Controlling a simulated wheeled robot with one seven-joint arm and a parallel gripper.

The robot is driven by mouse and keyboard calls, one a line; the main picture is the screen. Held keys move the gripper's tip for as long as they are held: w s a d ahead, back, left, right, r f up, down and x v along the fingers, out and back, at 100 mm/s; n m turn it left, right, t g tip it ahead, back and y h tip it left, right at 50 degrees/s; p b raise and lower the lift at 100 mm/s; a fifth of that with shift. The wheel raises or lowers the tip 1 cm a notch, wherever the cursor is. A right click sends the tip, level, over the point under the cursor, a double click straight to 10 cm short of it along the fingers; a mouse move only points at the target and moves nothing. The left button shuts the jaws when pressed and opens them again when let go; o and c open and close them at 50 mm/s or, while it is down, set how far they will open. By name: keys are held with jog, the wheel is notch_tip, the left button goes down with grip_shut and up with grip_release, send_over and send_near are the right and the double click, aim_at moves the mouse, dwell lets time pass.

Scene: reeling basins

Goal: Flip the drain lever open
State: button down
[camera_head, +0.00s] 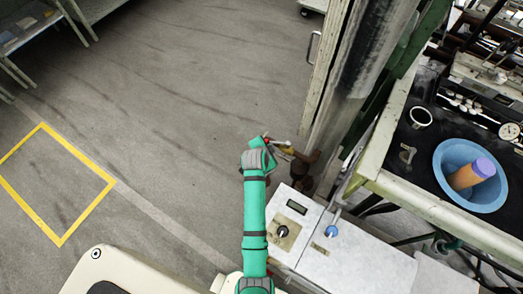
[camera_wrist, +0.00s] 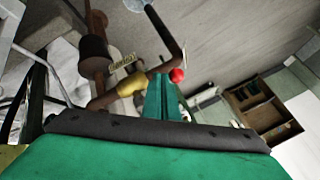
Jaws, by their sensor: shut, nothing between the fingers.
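My gripper (camera_wrist: 164,80) is shut, with its two green fingers together and nothing between them. A round red knob (camera_wrist: 177,75), which looks like the end of the drain lever, shows right beside the fingertips in the wrist view. I cannot tell whether they touch. The lever's shaft is hidden or too small to make out. A brass-yellow fitting (camera_wrist: 131,85) sits on the brown pipe (camera_wrist: 160,68) just left of the fingers. In the head view my gripper (camera_head: 268,140) is at the fitting's left end, by the brown pipe (camera_head: 306,158).
A white control box (camera_head: 292,212) with a dark knob stands just right of my arm. A tall post (camera_head: 330,85) rises behind the pipe. A bench with a blue basin (camera_head: 442,160) is at the right. Open floor (camera_head: 170,110) lies to the left.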

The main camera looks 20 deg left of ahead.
aim_at(268, 141)
jog(key=shift+w+a, duration=0.5)
jog(key=shift+w, duration=0.35)
jog(key=shift+w+a, duration=0.5)
jog(key=shift+w, duration=0.35)
jog(key=shift+w+a+r, duration=0.15)
jog(key=shift+w+a, duration=0.1)
jog(key=shift+w, duration=0.05)
jog(key=shift+a, duration=0.15)
jog(key=shift+s+a+f, duration=0.2)
jog(key=shift+s, duration=0.2)
jog(key=s+a+r, duration=0.4)
jog(key=s+r, duration=0.3)
jog(key=shift+s, duration=0.25)
